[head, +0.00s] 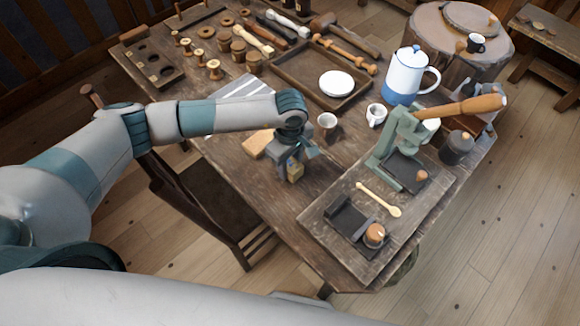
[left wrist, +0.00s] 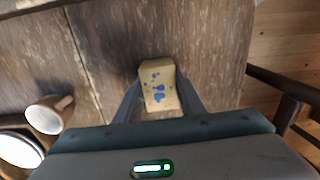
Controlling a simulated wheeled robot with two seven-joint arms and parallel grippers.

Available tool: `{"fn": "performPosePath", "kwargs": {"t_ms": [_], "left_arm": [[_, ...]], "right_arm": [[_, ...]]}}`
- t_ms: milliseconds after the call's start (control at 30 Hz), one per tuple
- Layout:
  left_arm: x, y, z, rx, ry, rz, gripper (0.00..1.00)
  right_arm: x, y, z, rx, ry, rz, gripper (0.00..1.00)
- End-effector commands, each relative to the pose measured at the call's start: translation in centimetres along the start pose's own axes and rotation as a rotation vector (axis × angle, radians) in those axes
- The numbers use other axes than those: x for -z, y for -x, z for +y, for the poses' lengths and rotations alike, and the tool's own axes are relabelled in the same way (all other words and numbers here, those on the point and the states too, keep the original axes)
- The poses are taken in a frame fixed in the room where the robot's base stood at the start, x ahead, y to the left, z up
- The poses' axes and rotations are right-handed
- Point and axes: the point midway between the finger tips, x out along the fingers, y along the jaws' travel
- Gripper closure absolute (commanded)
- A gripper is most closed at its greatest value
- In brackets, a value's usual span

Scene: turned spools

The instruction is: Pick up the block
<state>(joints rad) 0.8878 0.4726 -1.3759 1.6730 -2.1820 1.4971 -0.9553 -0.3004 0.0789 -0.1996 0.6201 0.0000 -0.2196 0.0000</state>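A yellowish block with blue spots shows between my left gripper's fingers in the left wrist view (left wrist: 160,88). In the head view a small part of this block (head: 295,173) shows at the fingertips. My left gripper (head: 291,168) points down over the near left part of the wooden table. Its two fingers lie against opposite sides of the block in the left wrist view (left wrist: 160,100), so it looks shut on it. I cannot tell whether the block touches the table. My right gripper is not in view.
A plain wooden block (head: 256,145) lies just left of the gripper. A brown cup (head: 327,121) and white mug (head: 376,115) stand behind it, to the right. A board (head: 325,222) with a green lever press (head: 395,145) is at right. A chair (head: 205,200) stands by the near edge.

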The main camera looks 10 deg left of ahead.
Motion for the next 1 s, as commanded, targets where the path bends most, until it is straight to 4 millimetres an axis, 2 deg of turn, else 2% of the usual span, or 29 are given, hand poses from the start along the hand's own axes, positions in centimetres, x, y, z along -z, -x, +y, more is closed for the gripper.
{"fn": "performPosePath", "kwargs": {"t_ms": [467, 567, 733, 900, 1000], "left_arm": [[0.0, 0.6, 0.1, -0.003, -0.001, 0.0, 0.88], [0.0, 1.5, 0.1, -0.004, -0.001, 0.001, 0.88], [0.1, 4.0, 0.1, -0.006, -0.002, 0.002, 0.88], [-3.3, 5.7, 0.0, -0.004, -0.006, -0.001, 0.88], [-4.9, 6.7, 0.0, -0.004, -0.006, 0.0, 0.88]], "right_arm": [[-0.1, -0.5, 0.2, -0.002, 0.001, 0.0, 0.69], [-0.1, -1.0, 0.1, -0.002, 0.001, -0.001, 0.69], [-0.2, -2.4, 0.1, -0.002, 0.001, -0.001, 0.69], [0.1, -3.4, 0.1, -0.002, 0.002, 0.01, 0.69], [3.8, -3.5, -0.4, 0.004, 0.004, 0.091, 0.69]]}}
